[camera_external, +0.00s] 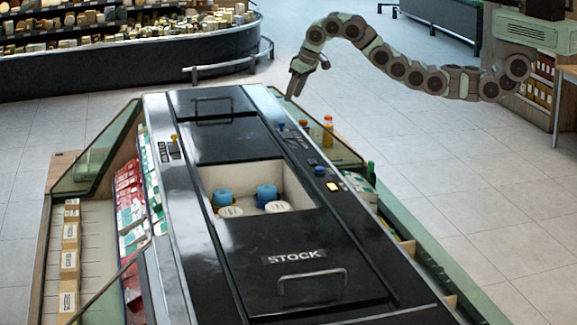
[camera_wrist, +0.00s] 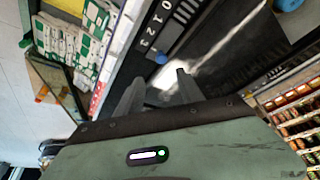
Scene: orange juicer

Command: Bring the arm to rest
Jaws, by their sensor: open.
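My gripper (camera_external: 294,90) hangs at the end of my arm, above the far right corner of the black counter machine (camera_external: 250,235). In the wrist view my two grey fingers (camera_wrist: 156,90) are apart with nothing between them. Beyond the fingers lie the machine's dark top and a strip with printed digits and a blue knob (camera_wrist: 161,57). My arm arches up and to the right toward its mount at the upper right.
An open bin in the machine holds blue-topped items (camera_external: 267,194). A lid marked STOCK (camera_external: 294,257) is in front. Bottles (camera_external: 328,131) stand at the right edge. Packets (camera_external: 128,205) line the left side. Curved shelves (camera_external: 130,60) stand behind. Floor at right is clear.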

